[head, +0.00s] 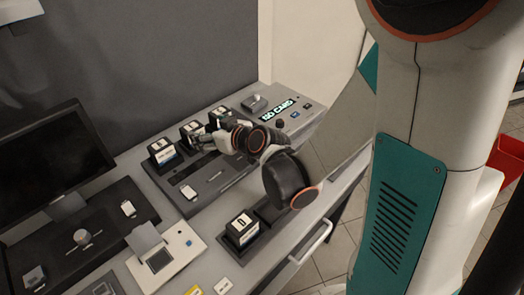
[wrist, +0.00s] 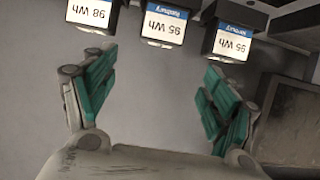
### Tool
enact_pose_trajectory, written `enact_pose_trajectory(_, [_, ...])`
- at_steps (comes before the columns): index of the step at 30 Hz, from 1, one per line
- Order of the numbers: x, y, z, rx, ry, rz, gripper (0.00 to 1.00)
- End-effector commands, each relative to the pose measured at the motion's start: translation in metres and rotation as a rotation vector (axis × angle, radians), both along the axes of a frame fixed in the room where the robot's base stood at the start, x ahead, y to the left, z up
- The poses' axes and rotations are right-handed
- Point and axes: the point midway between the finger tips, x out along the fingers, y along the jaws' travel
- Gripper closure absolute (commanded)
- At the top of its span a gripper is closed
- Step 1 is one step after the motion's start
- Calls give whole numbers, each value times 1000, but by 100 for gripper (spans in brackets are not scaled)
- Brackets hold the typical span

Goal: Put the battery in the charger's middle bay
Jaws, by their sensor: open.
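Three black batteries with white labels stand in a row in the head view: left (head: 161,152), middle (head: 190,130) and right (head: 218,114). In the wrist view their upside-down labels read 98 Wh (wrist: 92,14), 95 Wh (wrist: 163,26) and 95 Wh (wrist: 233,44). My gripper (wrist: 160,70) is open with green finger pads, and nothing is between them. In the head view it (head: 205,140) is close in front of the row. Another black battery (head: 240,230) stands at the bench front on a low black unit (head: 268,212), perhaps the charger. My arm partly hides that unit; its bays are unclear.
A grey panel with a lit display (head: 278,112) is at the right back. A dark monitor (head: 55,155) and a white device with a small screen (head: 160,258) stand left. A drawer handle (head: 312,240) sticks out in front. Grey bench surface shows between these things.

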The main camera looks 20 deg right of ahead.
Motion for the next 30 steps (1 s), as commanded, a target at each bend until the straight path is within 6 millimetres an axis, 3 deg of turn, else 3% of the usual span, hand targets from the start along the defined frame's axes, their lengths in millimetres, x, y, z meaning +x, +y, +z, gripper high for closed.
enact_pose_trajectory(14, [-64,-22,41,-31,203,-67,22])
enact_pose_trajectory(30, [-171,-69,63,-84,431,-249,22])
